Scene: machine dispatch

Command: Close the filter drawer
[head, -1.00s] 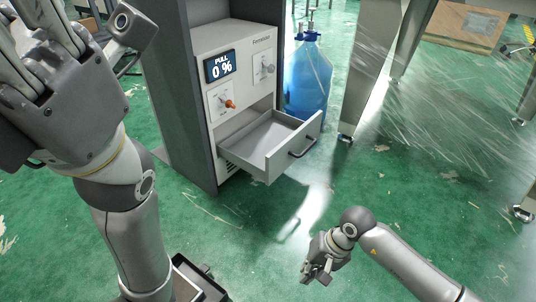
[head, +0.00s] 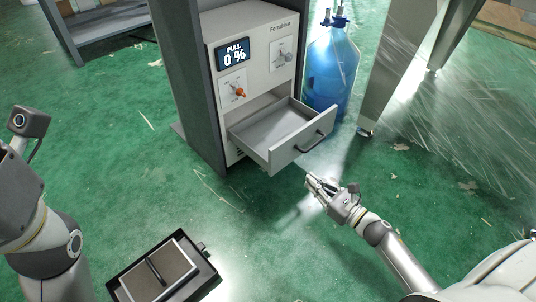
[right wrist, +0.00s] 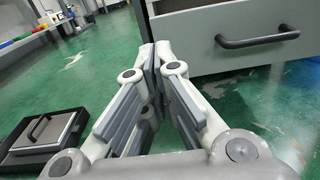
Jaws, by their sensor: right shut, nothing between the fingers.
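The filter drawer (head: 290,137) is pulled out of the lower part of the light grey machine (head: 250,90) and looks empty. Its dark handle is on the front panel. In the right wrist view the drawer front (right wrist: 215,40) and the dark handle (right wrist: 258,38) are just beyond and to the right of my fingers. My right gripper (head: 310,180) is shut and empty, in front of and a little below the drawer front, apart from it. It also shows in the right wrist view (right wrist: 158,60). My left arm shows at the left edge, but its fingers are out of frame.
A blue water bottle (head: 332,75) stands right of the machine, close to the drawer. A metal leg (head: 385,90) is further right. A black tray with a handled grey panel (head: 160,272) lies on the floor at lower left. The green floor before the drawer is clear.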

